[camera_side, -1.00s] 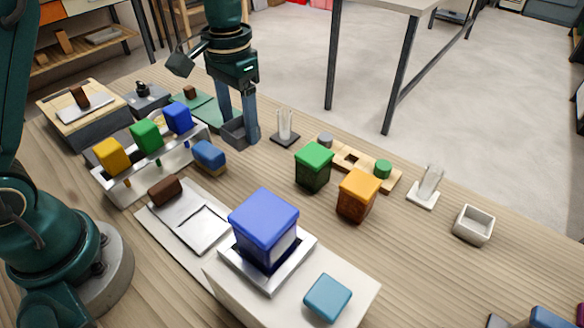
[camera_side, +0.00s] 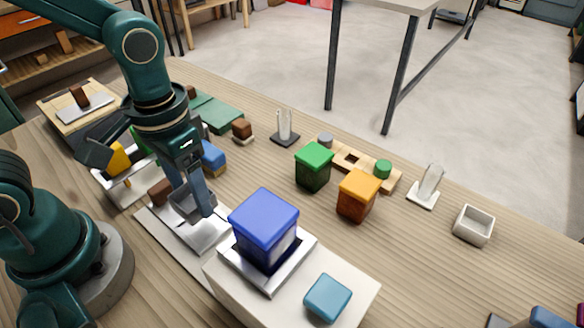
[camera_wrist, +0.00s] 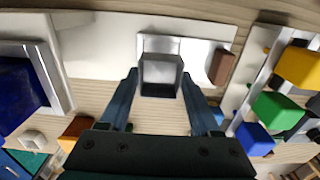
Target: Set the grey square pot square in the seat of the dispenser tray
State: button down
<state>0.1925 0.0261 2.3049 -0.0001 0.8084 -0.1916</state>
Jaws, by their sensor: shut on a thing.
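My gripper (camera_side: 190,200) is shut on the grey square pot (camera_side: 185,208), one finger on each side of it. The wrist view shows the pot (camera_wrist: 160,72) upright between the fingertips, its open top facing the camera. The pot is over the seat area of the pale dispenser tray (camera_side: 170,240), whose flat surface also shows in the wrist view (camera_wrist: 90,45). The pot and fingers hide part of the square seat (camera_side: 207,236). The pot looks slightly above the tray; I cannot tell whether it touches.
A brown block (camera_wrist: 222,66) lies on the tray beside the seat. A large blue-lidded box (camera_side: 264,228) stands close to the right on a white block. A rack with coloured blocks (camera_side: 125,188) is behind left. Green (camera_side: 313,168) and orange (camera_side: 358,195) boxes stand farther right.

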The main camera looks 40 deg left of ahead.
aim_at(195, 206)
jog(key=shift+f, duration=2.4)
grip_release()
